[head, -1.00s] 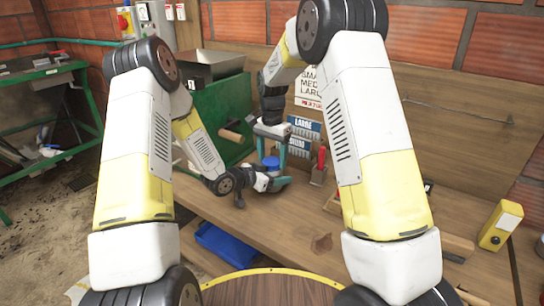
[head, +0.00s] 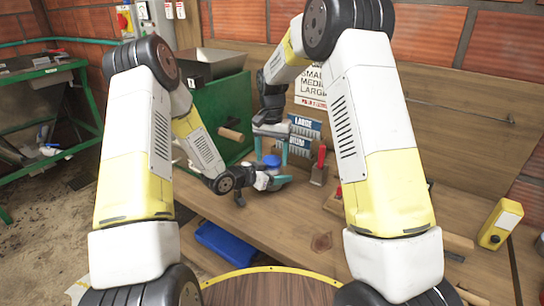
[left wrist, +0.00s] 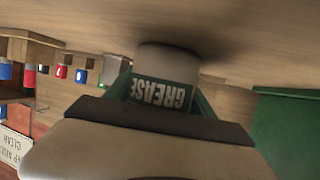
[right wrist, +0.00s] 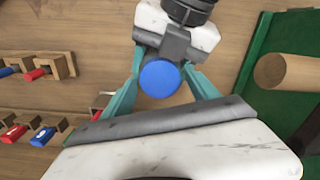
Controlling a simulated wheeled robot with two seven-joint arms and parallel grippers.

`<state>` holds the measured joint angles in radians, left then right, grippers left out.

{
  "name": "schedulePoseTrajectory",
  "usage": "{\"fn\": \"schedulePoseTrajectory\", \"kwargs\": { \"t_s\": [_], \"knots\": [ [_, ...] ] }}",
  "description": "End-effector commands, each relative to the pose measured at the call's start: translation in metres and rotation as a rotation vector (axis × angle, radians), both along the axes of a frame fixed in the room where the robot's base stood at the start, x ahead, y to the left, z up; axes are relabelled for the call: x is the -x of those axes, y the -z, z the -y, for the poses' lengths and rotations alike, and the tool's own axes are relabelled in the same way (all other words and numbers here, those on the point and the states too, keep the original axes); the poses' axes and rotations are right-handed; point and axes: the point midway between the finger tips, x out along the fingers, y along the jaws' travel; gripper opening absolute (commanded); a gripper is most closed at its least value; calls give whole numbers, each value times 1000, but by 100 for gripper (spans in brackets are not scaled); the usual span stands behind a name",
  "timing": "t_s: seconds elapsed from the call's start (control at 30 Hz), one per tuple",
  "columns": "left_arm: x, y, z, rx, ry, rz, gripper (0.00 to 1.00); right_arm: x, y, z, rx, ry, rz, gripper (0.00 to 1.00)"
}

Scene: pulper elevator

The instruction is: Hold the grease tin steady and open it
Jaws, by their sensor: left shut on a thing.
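The grease tin is pale with a dark green label reading GREASE (left wrist: 160,92), upside down in the left wrist view. Its round blue lid (right wrist: 160,78) faces up in the right wrist view and also shows in the head view (head: 271,161). My right gripper (right wrist: 161,72) is above the tin, pointing down. Its teal fingers stand open on either side of the lid; whether they touch it is hard to tell. The lid is hidden in the left wrist view.
The wooden bench (head: 400,262) runs along the wall. A green box (head: 222,110) with a wooden peg (right wrist: 285,72) stands close beside the tin. A red-handled tool (head: 320,168) is to its right. A blue bin (head: 222,243) and yellow box (head: 500,224) are farther off.

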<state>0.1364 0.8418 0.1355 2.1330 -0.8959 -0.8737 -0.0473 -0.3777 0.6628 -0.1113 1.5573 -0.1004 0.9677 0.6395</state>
Motion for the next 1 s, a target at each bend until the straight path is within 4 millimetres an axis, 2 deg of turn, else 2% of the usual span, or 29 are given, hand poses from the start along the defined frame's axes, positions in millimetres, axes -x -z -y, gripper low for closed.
{"fn": "schedulePoseTrajectory", "kwargs": {
  "t_s": [0.33,0.63,1.0],
  "knots": [
    [0,0,0,0,0,0,0,0,-2,0,0,1,0,75],
    [0,0,0,0,0,0,0,0,-39,0,-1,1,1,75],
    [0,0,0,0,0,0,0,1,-58,0,-4,-41,-8,72]
  ]
}}
